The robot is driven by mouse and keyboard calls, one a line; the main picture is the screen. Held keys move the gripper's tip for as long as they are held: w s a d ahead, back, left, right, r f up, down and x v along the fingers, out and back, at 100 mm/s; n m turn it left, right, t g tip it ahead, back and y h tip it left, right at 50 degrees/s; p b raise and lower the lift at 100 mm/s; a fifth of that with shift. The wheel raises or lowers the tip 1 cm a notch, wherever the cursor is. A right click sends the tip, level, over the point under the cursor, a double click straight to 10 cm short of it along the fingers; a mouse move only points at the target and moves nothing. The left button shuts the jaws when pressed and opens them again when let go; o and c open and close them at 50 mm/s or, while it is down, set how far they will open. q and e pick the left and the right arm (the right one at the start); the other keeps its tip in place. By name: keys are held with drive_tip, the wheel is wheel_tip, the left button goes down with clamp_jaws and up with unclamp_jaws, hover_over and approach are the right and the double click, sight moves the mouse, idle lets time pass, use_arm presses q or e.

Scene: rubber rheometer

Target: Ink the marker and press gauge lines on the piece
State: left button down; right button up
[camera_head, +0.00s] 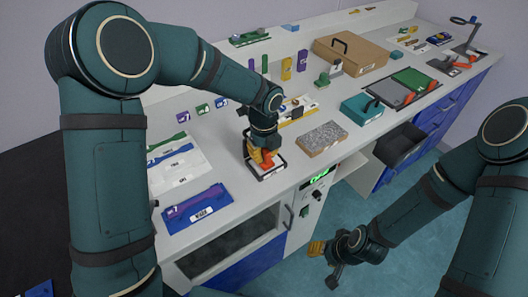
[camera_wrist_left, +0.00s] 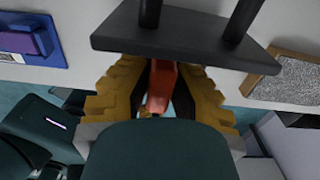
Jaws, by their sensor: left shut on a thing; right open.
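My left gripper (camera_head: 262,158) is at the counter's front edge, over a small black-framed stand with a white label (camera_head: 268,173). In the left wrist view its yellow fingers are shut on a red-orange part (camera_wrist_left: 161,86), beside a dark plate with two posts (camera_wrist_left: 185,42). I cannot tell whether this is the marker, or whether it touches the stand. A purple piece (camera_head: 194,203) lies on a blue labelled tray (camera_head: 218,204) to the left. A green strip (camera_head: 168,144) lies on a white board (camera_head: 190,178) behind. My right gripper (camera_head: 324,264) is open and empty over the floor.
A speckled grey slab with a brown edge (camera_head: 322,138) lies right of the left gripper. Further right are a teal box (camera_head: 361,107), a green-and-grey tray (camera_head: 410,80) and a brown case (camera_head: 351,56). Several coloured pieces stand along the back. A dark open bin (camera_head: 400,148) hangs below the counter.

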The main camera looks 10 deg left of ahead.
idle(0.3)
use_arm(q)
drive_tip(key=shift+r+p, duration=1.15)
drive_tip(key=shift+r, duration=0.2)
drive_tip(key=shift+r+p, duration=1.9)
drive_tip(key=shift+r, duration=0.3)
